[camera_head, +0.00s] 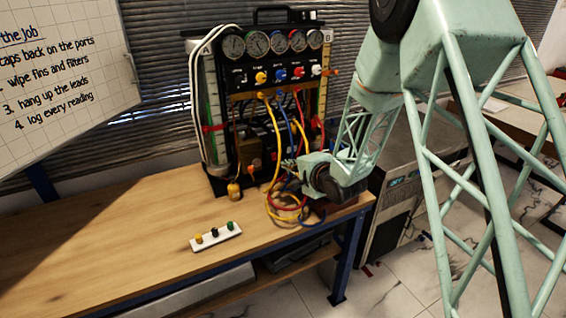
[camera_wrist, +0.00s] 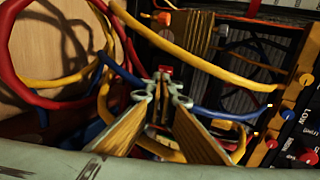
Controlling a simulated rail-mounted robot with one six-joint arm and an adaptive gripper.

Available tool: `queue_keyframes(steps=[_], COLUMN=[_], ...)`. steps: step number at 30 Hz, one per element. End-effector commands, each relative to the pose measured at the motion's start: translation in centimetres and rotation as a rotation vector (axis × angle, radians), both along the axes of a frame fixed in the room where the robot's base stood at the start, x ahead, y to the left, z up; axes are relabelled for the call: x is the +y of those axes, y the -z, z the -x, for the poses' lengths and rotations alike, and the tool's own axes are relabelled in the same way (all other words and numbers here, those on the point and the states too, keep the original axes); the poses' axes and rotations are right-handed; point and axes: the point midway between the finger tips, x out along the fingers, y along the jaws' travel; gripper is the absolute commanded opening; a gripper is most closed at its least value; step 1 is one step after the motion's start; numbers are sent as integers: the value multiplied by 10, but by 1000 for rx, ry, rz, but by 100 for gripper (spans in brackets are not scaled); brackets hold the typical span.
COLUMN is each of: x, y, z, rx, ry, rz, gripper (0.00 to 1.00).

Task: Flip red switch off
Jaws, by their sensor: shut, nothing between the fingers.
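My gripper (camera_head: 288,166) is low at the right front of the gauge rig (camera_head: 279,52), among hanging hoses. In the wrist view its fingertips (camera_wrist: 166,86) are together and empty. A small red piece (camera_wrist: 166,69) shows just beyond the fingertips. It may be the red switch, but its shape and position are too small to tell, and the fingers partly cover it. I cannot tell whether the fingertips touch it. In the head view the arm and hoses hide this spot.
Yellow hoses (camera_head: 273,130), red hoses (camera_wrist: 18,62) and blue hoses loop close around my gripper. The rig's knob panel (camera_wrist: 292,125) is at the right of the wrist view. A white strip with coloured caps (camera_head: 216,237) lies on the wooden bench (camera_head: 110,240), whose left part is clear.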

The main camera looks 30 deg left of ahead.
Motion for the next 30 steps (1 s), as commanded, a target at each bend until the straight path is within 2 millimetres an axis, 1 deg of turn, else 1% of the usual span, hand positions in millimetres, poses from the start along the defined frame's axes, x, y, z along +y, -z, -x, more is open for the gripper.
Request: queue_keyframes(steps=[1,6,12,30], x=[-6,-22,-33,-34], y=[-3,-9,-12,-13], z=[4,15,21,23], rx=[1,1,2,1], ry=[0,1,1,0], rz=[0,1,1,1], gripper=[0,0,0,0])
